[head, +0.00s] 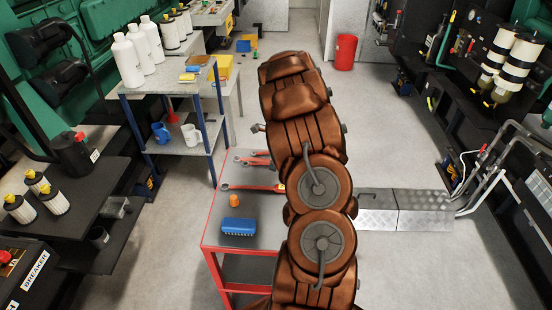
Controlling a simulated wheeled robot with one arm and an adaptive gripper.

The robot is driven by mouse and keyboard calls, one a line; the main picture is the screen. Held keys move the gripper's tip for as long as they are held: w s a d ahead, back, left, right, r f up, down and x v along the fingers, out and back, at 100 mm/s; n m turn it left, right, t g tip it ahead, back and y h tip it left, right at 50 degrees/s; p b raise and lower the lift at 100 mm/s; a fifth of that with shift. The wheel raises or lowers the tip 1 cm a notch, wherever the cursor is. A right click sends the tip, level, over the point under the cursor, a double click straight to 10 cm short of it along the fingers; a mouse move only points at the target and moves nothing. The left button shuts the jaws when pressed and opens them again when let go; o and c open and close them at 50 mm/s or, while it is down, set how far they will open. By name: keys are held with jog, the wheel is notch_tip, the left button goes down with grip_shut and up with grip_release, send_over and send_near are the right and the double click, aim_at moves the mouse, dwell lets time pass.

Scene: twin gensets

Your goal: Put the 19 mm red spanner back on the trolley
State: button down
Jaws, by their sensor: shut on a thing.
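The trolley (212,232) is a red-framed table with a grey top, left of my arm and partly hidden by it. A long red spanner (252,187) lies across its top, its right end running behind my arm. More red spanners (256,162) lie farther back on the top, also partly covered by my arm. I cannot read sizes, so I cannot tell whether any of these is the 19 mm one. My gripper is not visible; my copper-coloured arm fills the middle of the view and hides what lies behind it.
A blue brush (238,226) and an orange cup-like piece (235,201) occupy the trolley's near part. A blue-legged bench (138,90) with white bottles stands behind left. A metal step (424,208) lies right of my arm. A red bin (345,52) stands far back on open floor.

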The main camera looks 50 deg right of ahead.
aim_at(274, 178)
jog(key=shift+f+b, duration=0.8)
jog(key=shift+f, duration=1.85)
jog(key=shift+f, duration=0.2)
jog(key=c, duration=0.8)
grip_release()
jog(key=shift+o, duration=0.2)
jog(key=shift+r, duration=0.15)
jog(key=shift+r+p, duration=1.25)
jog(key=shift+r, duration=2.1)
